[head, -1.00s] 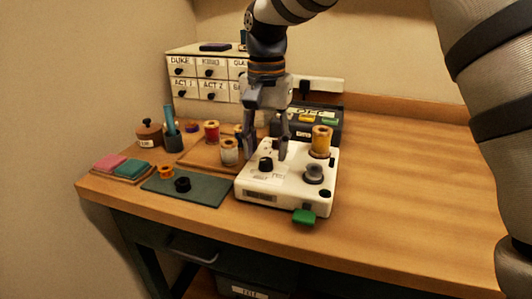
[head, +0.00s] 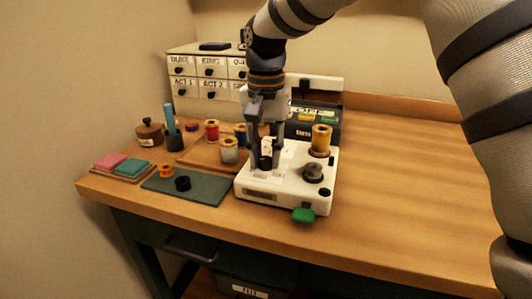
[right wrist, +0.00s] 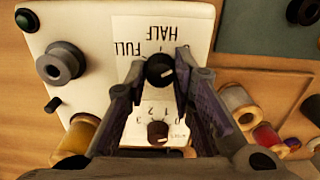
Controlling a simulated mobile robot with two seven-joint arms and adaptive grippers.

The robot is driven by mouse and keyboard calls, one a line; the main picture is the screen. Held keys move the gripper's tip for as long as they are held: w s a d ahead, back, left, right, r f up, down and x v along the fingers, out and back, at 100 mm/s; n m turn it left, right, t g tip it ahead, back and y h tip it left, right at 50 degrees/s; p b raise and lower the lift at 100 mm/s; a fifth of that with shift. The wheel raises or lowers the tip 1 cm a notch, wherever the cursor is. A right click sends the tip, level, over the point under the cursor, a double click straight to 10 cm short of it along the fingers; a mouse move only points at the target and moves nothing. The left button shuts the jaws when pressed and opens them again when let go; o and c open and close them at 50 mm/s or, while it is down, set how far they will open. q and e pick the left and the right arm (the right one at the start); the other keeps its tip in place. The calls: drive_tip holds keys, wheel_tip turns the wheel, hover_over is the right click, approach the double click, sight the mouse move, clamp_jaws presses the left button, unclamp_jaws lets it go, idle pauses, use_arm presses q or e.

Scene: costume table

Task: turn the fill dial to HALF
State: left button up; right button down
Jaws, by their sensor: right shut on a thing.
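The fill dial (head: 266,162) is a small black knob on the white machine (head: 285,200). In the right wrist view the dial (right wrist: 159,70) shows next to the printed words FULL and HALF, which appear upside down. A short pale mark is on the dial; where it points is hard to tell. My right gripper (head: 266,168) is lowered over the machine from above, with a finger on each side of the dial, shut on it. The right gripper (right wrist: 158,88) also shows in the wrist view. My left gripper is not in view.
A second, numbered dial (right wrist: 157,131) sits close behind. A white spool (head: 229,150) stands just left. The table's right side (head: 410,180) is clear.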

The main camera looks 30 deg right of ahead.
sight(266, 159)
drive_tip(key=n, duration=0.6)
drive_tip(key=shift+n, duration=2.7)
drive_tip(key=c, duration=1.3)
unclamp_jaws()
drive_tip(key=shift+c, duration=0.2)
wheel_tip(266, 159, up, 12)
